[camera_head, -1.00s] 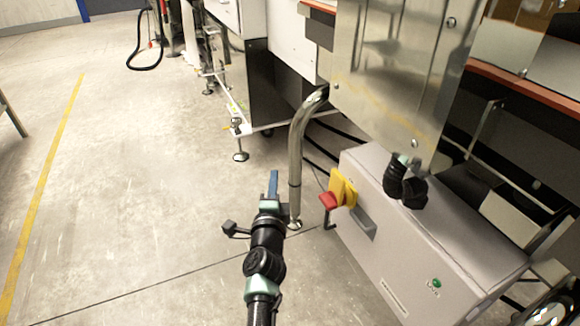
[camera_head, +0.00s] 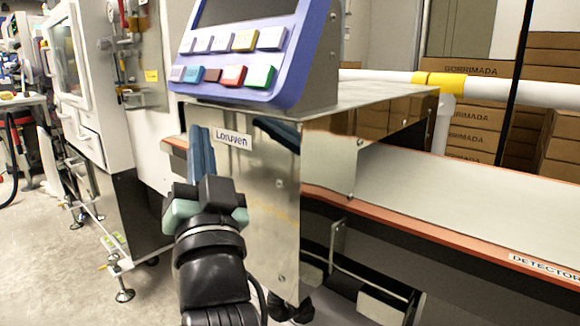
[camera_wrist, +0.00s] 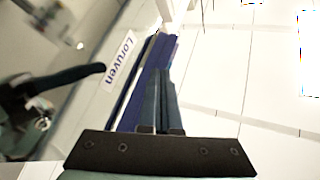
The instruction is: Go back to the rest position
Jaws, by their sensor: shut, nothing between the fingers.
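My gripper (camera_head: 201,152) is in the lower left part of the head view, pointing up in front of the steel housing. Its blue fingers are together with nothing between them. In the wrist view the closed fingers (camera_wrist: 158,103) point up the picture, and the steel housing with the "Loruven" label (camera_wrist: 119,62) shows to their left. In the head view the fingers stand just left of the same label (camera_head: 233,138). The housing's shiny face reflects my arm. I cannot tell how far the fingertips are from the steel.
A control panel (camera_head: 246,55) with coloured buttons sits on top of the steel housing (camera_head: 330,140). The conveyor belt (camera_head: 450,195) runs to the right. Cardboard boxes (camera_head: 473,113) stand behind a white and yellow rail. A white machine (camera_head: 92,90) stands at left, with open floor (camera_head: 40,260) before it.

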